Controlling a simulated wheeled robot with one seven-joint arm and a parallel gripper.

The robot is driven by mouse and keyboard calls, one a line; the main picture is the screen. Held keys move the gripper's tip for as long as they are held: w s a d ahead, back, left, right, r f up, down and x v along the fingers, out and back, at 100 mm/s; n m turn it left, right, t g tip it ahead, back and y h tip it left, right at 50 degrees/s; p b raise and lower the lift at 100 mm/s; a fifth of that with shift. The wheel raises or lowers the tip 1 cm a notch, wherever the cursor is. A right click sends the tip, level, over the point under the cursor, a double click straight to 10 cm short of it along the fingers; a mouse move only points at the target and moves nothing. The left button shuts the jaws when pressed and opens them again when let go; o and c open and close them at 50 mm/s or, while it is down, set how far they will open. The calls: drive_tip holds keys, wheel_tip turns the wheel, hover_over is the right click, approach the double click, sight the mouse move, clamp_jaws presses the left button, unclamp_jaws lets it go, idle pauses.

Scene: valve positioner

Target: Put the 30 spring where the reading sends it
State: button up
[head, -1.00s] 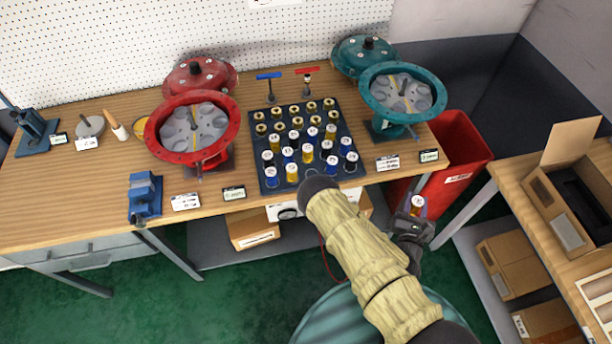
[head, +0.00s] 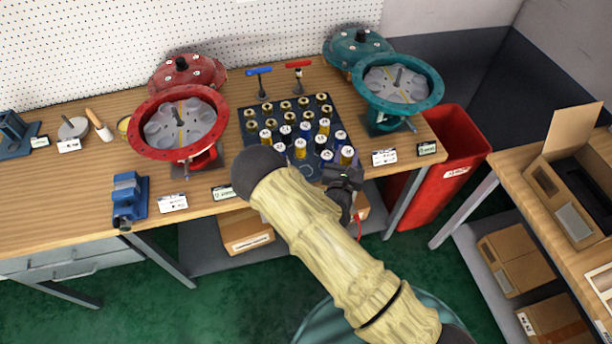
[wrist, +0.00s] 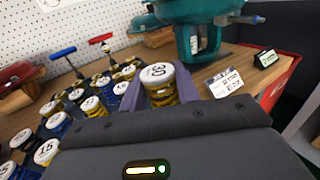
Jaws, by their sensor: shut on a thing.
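In the wrist view the 30 spring (wrist: 162,92), a yellow coil with a white cap marked 30, stands upright between the jaws of my gripper (wrist: 158,86). My gripper is shut on it. In the head view my gripper (head: 344,170) is at the right front corner of the dark spring tray (head: 246,127). I cannot surely pick out the held spring there. The red positioner (head: 140,142) stands left of the tray and the teal positioner (head: 431,72) right of it, both open on top. Small display boxes (head: 427,149) stand by them; their text is too small to read.
Several capped springs and brass cups fill the tray, close to the left of my gripper. A white card (head: 384,157) stands at the bench's right front edge. A red bin (head: 452,150) is beyond that edge. A blue vise (head: 129,197) stands at the front left.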

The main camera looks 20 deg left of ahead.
drive_tip(key=s+a+r+n+y+b, duration=0.1)
drive_tip(key=a+r+b, duration=0.1)
drive_tip(key=a, duration=1)
drive_tip(key=shift+r+y, duration=0.3)
drive_tip(key=shift+r, duration=0.5)
drive_tip(key=shift+f+p, duration=0.5)
drive_tip(key=shift+f, duration=2.45)
drive_tip(key=shift+f+p, duration=0.3)
drive_tip(key=shift+f, duration=1.75)
